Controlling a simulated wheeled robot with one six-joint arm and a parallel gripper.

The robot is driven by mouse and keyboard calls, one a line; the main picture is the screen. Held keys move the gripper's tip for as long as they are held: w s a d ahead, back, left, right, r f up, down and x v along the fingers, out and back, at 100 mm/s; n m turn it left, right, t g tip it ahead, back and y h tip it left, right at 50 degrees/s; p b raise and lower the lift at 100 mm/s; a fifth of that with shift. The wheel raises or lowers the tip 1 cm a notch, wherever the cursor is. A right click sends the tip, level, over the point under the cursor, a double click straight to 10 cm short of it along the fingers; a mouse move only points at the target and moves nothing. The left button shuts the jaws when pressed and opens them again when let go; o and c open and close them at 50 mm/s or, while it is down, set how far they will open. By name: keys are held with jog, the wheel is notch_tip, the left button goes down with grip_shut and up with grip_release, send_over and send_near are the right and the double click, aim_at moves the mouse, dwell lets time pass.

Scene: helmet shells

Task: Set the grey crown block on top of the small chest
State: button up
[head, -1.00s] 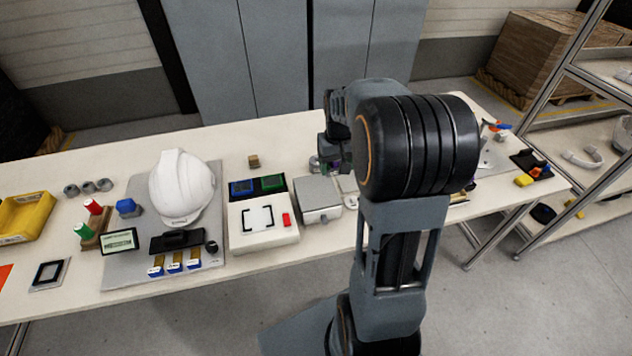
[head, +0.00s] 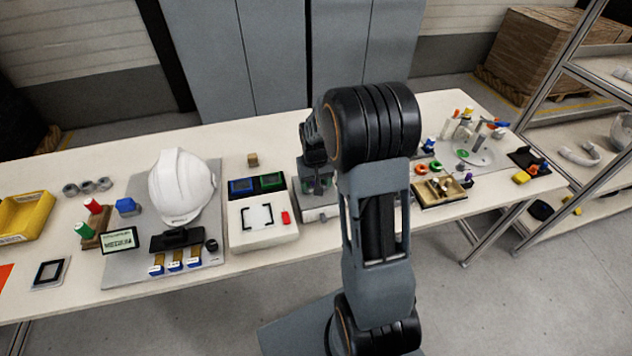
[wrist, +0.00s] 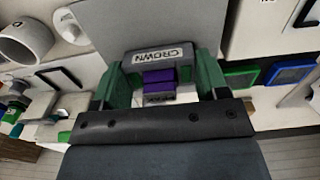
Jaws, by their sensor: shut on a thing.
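The grey crown block (wrist: 147,60), lettered CROWN, sits between the green fingers of my gripper (wrist: 163,66) in the wrist view. A purple part shows between the fingers with it. My gripper is shut on the block. In the head view, my gripper (head: 318,184) is over the small chest (head: 316,215), a low box with a grey top, and hides much of it. The grey lid also fills the top middle of the wrist view (wrist: 165,22), beyond the block. I cannot tell whether the block touches the lid.
A white box (head: 262,232) with blue and green trays (head: 257,186) behind it stands left of the chest. Further left is a white helmet (head: 181,188) on a grey board. A divided tray (head: 440,192) with small parts lies to the right.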

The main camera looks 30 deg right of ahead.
jog(key=shift+f, duration=0.1)
jog(key=o, duration=0.5)
jog(key=shift+f, duration=0.1)
jog(key=shift+c, duration=0.2)
jog(key=o, duration=0.5)
jog(key=shift+c, duration=0.2)
notch_tip(320, 180, up, 12)
jog(key=s+a+r+n+t, duration=0.1)
jog(key=s+a, duration=0.3)
jog(key=s, duration=0.4)
jog(key=s+a+r+n+t, duration=0.1)
jog(key=s+a+r+t, duration=0.1)
jog(key=s+a, duration=0.3)
jog(key=shift+s+a+t, duration=0.2)
jog(key=shift+s+t, duration=0.2)
jog(key=shift+s, duration=1.2)
jog(key=shift+r, duration=0.1)
